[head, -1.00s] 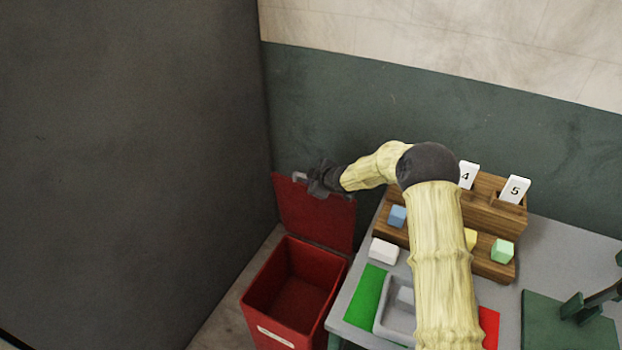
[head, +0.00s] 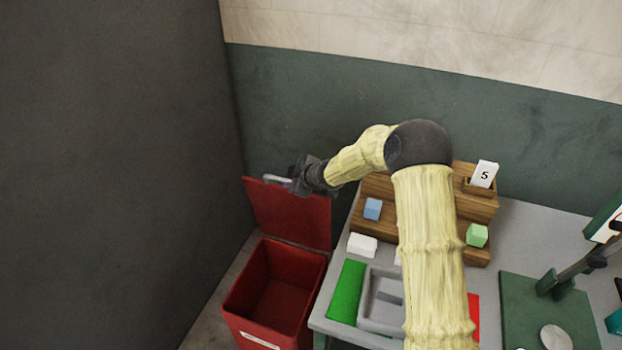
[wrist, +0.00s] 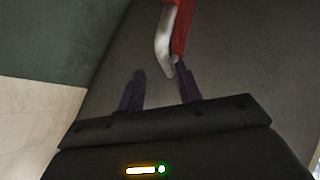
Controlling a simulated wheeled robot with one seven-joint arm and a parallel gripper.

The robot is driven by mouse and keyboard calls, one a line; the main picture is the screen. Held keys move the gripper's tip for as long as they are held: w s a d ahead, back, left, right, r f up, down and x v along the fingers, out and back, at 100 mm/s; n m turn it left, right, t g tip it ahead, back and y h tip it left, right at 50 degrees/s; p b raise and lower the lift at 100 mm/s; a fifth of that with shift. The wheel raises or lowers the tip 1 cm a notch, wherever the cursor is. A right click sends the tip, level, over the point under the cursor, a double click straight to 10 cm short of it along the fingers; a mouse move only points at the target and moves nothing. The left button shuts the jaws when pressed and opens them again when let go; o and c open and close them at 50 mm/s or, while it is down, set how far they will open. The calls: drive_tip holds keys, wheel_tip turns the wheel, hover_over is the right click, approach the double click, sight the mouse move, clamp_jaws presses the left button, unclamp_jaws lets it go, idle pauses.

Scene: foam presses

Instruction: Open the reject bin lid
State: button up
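The red reject bin (head: 233,308) stands on the floor left of the table, its inside visible and empty. Its red lid (head: 292,218) stands raised, about upright, at the bin's back edge. A pale grey handle (head: 277,180) sits on the lid's top edge. My gripper (head: 296,176) is at that top edge, beside the handle. In the wrist view my gripper (wrist: 161,75) has its two dark fingers apart with nothing clamped between them. The handle (wrist: 164,45) and a strip of the red lid (wrist: 182,28) show just beyond the right fingertip; whether they touch is unclear.
A dark grey wall (head: 110,170) stands close on the left, and a green and cream wall behind. The grey table (head: 520,235) on the right holds a wooden rack (head: 478,208), coloured blocks, a grey tray (head: 365,312) and a green press (head: 545,300). My arm hides part of the table.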

drive_tip(key=v, duration=1.2)
drive_tip(key=shift+s+b, duration=0.25)
drive_tip(key=shift+b, duration=0.2)
drive_tip(key=shift+d, duration=0.15)
drive_tip(key=s+d+m+g+h, duration=0.2)
drive_tip(key=s+d+m+h, duration=0.5)
drive_tip(key=s+d+m, duration=0.5)
drive_tip(key=s+d+f+m+g, duration=0.1)
drive_tip(key=s+d+m+g, duration=0.2)
drive_tip(key=s, duration=1.3)
drive_tip(key=d+m, duration=0.2)
drive_tip(key=d, duration=0.1)
drive_tip(key=shift+s+f, duration=0.1)
clamp_jaws()
